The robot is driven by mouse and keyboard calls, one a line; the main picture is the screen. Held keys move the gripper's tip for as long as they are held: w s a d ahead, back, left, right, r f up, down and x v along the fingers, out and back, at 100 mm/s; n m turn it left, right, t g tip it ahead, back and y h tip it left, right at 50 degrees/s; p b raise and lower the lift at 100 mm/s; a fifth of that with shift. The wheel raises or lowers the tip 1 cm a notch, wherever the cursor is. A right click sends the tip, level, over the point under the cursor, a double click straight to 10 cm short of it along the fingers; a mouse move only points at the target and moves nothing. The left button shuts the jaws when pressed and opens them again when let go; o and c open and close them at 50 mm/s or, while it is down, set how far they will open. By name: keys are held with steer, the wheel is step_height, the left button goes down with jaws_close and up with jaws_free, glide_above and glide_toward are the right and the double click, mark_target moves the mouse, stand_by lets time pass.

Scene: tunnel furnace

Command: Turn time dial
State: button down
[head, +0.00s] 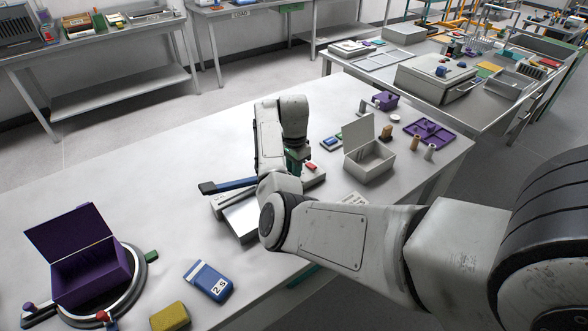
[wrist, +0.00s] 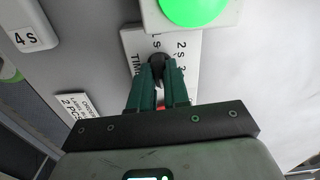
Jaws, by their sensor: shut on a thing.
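The time dial (wrist: 158,60) is a small dark knob on a white label plate (wrist: 187,45) marked "TIME" with second marks, in the wrist view. My gripper (wrist: 158,72) has green fingers shut on the dial from both sides. The fingers hide part of the dial and label, so I cannot tell its setting. A bit of red shows between the fingers. In the head view my gripper (head: 295,160) points down by the machine with the blue lever (head: 230,185); my arm hides the dial there.
A large green button (wrist: 195,8) is just beyond the dial. A white "4 S" tag (wrist: 27,38) lies at left. On the table are an open grey box (head: 372,165), a purple tray (head: 432,135), an open purple box (head: 90,270) and a blue "2.5" block (head: 210,282).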

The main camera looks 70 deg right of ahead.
steer(key=shift+w+r+m, duration=0.1)
steer(key=shift+m, duration=0.4)
steer(key=c, duration=1.1)
jaws_free()
step_height(320, 180, up, 11)
steer(key=b, duration=0.1)
steer(key=shift+b, duration=0.4)
steer(key=shift+f, duration=0.2)
